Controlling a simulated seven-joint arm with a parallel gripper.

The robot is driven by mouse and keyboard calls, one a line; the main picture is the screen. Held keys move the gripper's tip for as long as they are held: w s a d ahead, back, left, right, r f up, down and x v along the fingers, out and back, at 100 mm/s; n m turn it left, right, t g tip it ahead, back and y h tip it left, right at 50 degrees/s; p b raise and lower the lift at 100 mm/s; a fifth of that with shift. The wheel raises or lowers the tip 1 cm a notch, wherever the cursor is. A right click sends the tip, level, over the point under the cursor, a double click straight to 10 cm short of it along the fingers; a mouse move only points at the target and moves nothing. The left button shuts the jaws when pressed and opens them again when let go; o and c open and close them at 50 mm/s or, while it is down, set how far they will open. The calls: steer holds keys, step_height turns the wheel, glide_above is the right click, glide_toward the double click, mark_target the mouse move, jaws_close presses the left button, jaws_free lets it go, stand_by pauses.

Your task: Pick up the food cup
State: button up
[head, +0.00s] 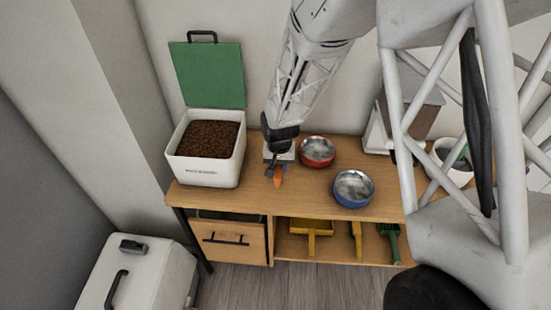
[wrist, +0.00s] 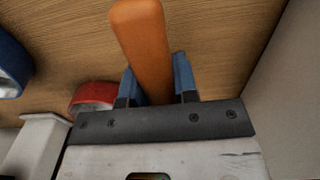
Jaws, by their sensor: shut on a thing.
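My gripper (head: 274,169) is low over the wooden tabletop, between the white food bin and the red bowl. Its blue-tipped fingers (wrist: 156,86) are shut on an orange, elongated piece (wrist: 143,42), which I take to be the food cup. The same orange piece shows small under the gripper in the head view (head: 277,180). In the wrist view its rounded end points away from the gripper. Its full shape is not visible, and I cannot tell whether it touches the table.
The white bin (head: 200,172) stands left, its green lid (head: 208,75) raised, with brown kibble (head: 208,139) inside. A red bowl (head: 318,151) and a blue bowl (head: 353,188) stand right. Yellow and green tools lie on the shelf below.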

steer(key=s+d, duration=0.1)
steer(key=s, duration=0.2)
steer(key=s+d, duration=0.1)
steer(key=s, duration=0.2)
steer(key=s+d+r, duration=0.1)
steer(key=s, duration=0.2)
steer(key=shift+s+d, duration=0.1)
steer(key=shift+d, duration=0.15)
stand_by(1.4)
steer(key=w+a+r+n, duration=0.3)
steer(key=w+a+r, duration=0.8)
steer(key=w+a, duration=0.15)
steer(key=w+a+r+n, duration=0.25)
steer(key=a+r, duration=0.55)
steer(key=a, duration=0.4)
steer(key=w+a+r+n, duration=0.1)
steer(key=a+r+n, duration=0.2)
steer(key=a+r, duration=0.75)
steer(key=s+d+f+n+g+h, duration=0.1)
steer(key=d+f+n+g+h, duration=0.1)
steer(key=d+f+n+h, duration=0.2)
steer(key=shift+d+f+g+h, duration=0.4)
steer(key=shift+d+f+h, duration=0.5)
steer(key=shift+d+f, duration=1.35)
steer(key=shift+a+f, duration=0.55)
steer(key=shift+f, duration=0.15)
